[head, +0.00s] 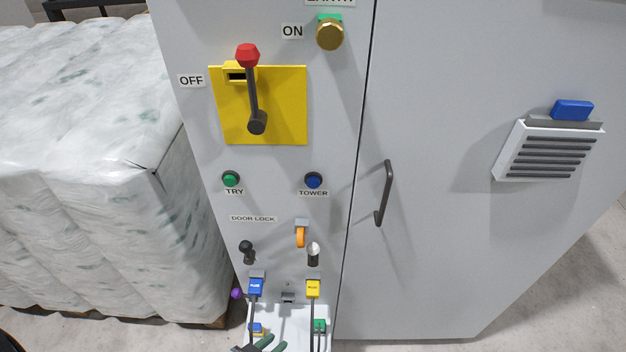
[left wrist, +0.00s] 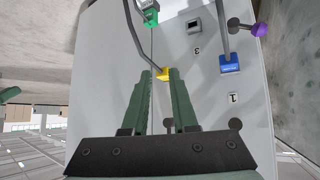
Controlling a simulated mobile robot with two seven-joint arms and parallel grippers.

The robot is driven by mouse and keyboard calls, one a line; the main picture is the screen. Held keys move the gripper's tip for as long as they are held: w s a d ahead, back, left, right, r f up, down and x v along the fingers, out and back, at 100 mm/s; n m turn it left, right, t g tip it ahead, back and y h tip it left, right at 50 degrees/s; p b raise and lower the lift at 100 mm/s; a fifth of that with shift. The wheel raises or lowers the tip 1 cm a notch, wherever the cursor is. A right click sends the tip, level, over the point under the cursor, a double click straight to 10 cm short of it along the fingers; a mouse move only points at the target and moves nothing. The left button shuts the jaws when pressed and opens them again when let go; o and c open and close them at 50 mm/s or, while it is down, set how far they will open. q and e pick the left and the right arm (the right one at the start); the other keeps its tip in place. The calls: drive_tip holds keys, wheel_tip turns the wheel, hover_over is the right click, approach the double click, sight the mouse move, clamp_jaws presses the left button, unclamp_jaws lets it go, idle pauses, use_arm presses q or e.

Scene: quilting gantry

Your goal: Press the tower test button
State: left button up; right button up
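The blue TOWER button (head: 313,180) is on the grey cabinet front, above its TOWER label and right of the green TRY button (head: 231,179). My left gripper (head: 271,342) is at the bottom edge of the head view, well below the button and in front of the white lower panel. In the left wrist view its two green fingers (left wrist: 160,72) stand apart with a gap between them. A yellow plug (left wrist: 163,74) shows beyond the fingertips; whether they touch it I cannot tell. The button is not seen in the left wrist view. My right gripper is not in view.
A red-knobbed lever (head: 248,56) on a yellow plate and a brass knob (head: 329,33) are above the buttons. Below are an orange hook (head: 300,237), a blue plug (head: 255,287) and cables. A door handle (head: 385,195) is right; wrapped bales (head: 80,180) stand left.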

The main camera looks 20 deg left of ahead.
use_arm(q)
clamp_jaws()
idle(1.4)
